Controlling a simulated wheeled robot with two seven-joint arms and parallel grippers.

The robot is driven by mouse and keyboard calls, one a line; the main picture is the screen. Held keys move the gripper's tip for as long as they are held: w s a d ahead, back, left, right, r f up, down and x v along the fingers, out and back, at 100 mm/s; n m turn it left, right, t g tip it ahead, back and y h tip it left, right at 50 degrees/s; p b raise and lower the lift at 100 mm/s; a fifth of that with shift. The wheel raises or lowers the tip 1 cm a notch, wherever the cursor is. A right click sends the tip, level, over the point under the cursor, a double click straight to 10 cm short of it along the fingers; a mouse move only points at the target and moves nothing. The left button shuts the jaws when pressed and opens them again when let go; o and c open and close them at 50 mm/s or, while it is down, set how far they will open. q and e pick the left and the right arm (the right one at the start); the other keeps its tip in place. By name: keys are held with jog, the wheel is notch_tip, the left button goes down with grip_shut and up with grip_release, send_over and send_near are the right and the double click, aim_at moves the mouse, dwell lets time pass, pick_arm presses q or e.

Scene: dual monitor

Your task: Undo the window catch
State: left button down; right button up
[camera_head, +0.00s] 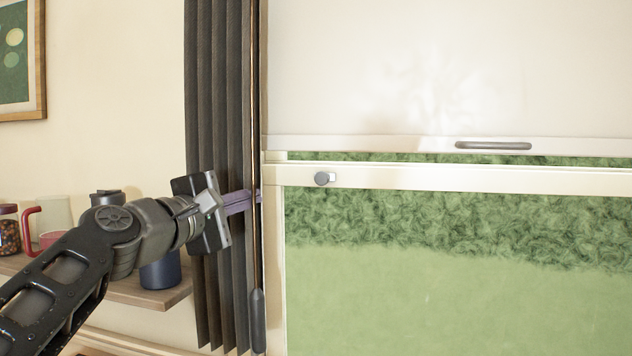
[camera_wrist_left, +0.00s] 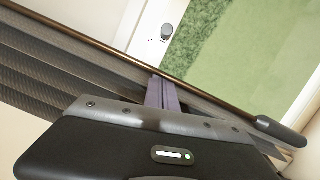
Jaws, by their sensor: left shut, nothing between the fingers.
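The window catch (camera_head: 324,179) is a small dark round knob with a light plate on the white middle rail (camera_head: 450,178) of the window. In the left wrist view the catch (camera_wrist_left: 166,32) shows near the top, beyond the fingers. My left gripper (camera_head: 258,196) is shut and empty. Its purple-grey fingers point right, at the curtain's edge beside the window frame, to the left of the catch and slightly below it. They also show in the left wrist view (camera_wrist_left: 160,92). I cannot tell whether they touch the curtain or the cord. My right gripper is not in view.
A dark pleated curtain (camera_head: 208,100) hangs left of the window. A thin brown cord or rod (camera_head: 256,240) with a dark grip (camera_head: 258,321) hangs by the frame. A pale blind (camera_head: 440,70) with a grey handle (camera_head: 493,146) covers the upper window. A shelf (camera_head: 150,298) holds mugs and jars.

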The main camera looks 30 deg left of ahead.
aim_at(323, 178)
pick_arm(q)
jog(key=shift+s, duration=0.1)
jog(key=w+d+p, duration=0.1)
jog(key=w, duration=0.2)
jog(key=w+r+p, duration=0.1)
jog(key=w+p, duration=0.1)
jog(key=w, duration=0.2)
jog(key=w+d+p, duration=0.1)
jog(key=w, duration=0.3)
jog(key=shift+w+d+r, duration=0.2)
jog(key=shift+d, duration=0.15)
